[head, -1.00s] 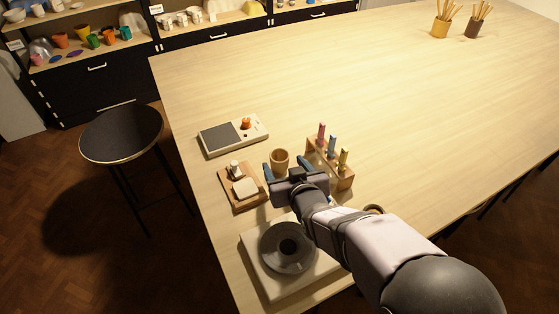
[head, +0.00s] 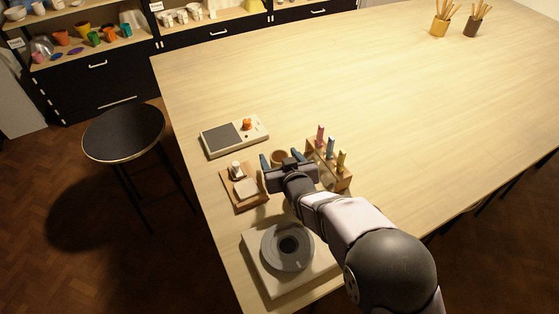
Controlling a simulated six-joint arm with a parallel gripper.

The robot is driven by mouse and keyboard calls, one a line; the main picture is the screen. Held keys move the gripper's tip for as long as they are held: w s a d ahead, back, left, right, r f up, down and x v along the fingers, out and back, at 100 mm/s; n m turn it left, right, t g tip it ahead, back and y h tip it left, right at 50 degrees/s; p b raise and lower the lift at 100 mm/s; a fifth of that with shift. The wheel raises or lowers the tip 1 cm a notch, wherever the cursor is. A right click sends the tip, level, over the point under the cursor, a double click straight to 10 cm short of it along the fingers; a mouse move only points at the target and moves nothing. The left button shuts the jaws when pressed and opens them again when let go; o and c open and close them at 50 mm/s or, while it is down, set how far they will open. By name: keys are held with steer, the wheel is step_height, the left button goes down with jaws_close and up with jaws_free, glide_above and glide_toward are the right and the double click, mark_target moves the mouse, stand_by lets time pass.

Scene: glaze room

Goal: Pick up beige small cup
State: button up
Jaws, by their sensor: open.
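A small beige-tan cup (head: 279,154) stands upright on the table, between the wooden board and the rack of tools. Only its upper part shows, since my gripper covers the lower part. My gripper (head: 280,160) is open, with one blue-tipped finger to the left of the cup and the other to its right. Whether the fingers touch the cup cannot be told.
A wooden board (head: 243,205) with small items lies left of my gripper. A rack with colored-handled tools (head: 339,184) stands close on the right. A scale (head: 223,139) is behind. A grey wheel (head: 284,253) is in front.

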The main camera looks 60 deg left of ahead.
steer(key=shift+c, duration=0.5)
steer(key=c, duration=1.1)
steer(key=shift+r, duration=0.1)
step_height(320, 180, up, 10)
steer(key=b, duration=0.3)
